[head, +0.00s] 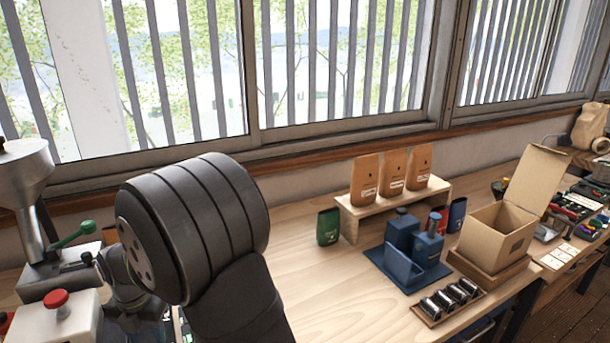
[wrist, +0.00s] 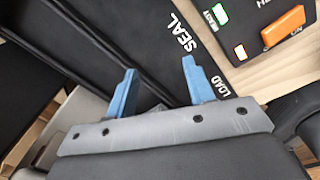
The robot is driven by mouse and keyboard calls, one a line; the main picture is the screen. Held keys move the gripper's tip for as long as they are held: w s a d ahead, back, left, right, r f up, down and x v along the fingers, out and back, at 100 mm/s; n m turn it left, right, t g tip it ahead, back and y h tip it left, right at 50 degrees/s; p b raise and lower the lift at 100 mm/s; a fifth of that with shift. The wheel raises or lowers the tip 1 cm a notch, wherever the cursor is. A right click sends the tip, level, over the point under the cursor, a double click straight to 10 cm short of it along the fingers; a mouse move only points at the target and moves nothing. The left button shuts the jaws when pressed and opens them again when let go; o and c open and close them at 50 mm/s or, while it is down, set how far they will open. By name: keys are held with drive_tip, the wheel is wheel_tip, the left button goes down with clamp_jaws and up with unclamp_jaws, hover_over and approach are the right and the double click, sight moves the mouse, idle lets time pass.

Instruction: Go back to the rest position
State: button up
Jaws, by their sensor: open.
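My gripper (wrist: 158,84) shows in the wrist view with two blue fingers spread apart and nothing between them. Below the fingers is a black surface (wrist: 165,40) marked SEAL and LOAD. I cannot tell how far above it the fingers are. In the head view my dark arm fills the lower left and the gripper itself is out of sight.
In the wrist view an orange switch (wrist: 283,27) sits on a black panel at the upper right. In the head view, brown bags (head: 392,170) stand on a riser, near a blue holder (head: 403,268), an open carton (head: 497,237) and a green packet (head: 328,227). Bare wood lies mid-table.

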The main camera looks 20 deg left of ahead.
wheel_tip(320, 180, up, 17)
drive_tip(key=shift+d+f, duration=0.15)
drive_tip(key=shift+d, duration=0.25)
drive_tip(key=shift+o, duration=1.4)
drive_tip(key=shift+s, duration=0.1)
drive_tip(key=o, duration=0.8)
drive_tip(key=s+r, duration=0.1)
drive_tip(key=s, duration=0.1)
drive_tip(key=s+r+n, duration=0.1)
drive_tip(key=s+r, duration=0.1)
drive_tip(key=s+r+n, duration=0.1)
drive_tip(key=s+r, duration=0.1)
drive_tip(key=shift+s+a, duration=0.25)
drive_tip(key=shift+s, duration=0.1)
drive_tip(key=shift+o, duration=0.2)
drive_tip(key=s+d+r+n, duration=0.2)
drive_tip(key=s+r+n, duration=0.1)
drive_tip(key=s+r, duration=0.5)
wheel_tip(320, 180, down, 11)
drive_tip(key=s, duration=0.1)
drive_tip(key=shift+h, duration=0.3)
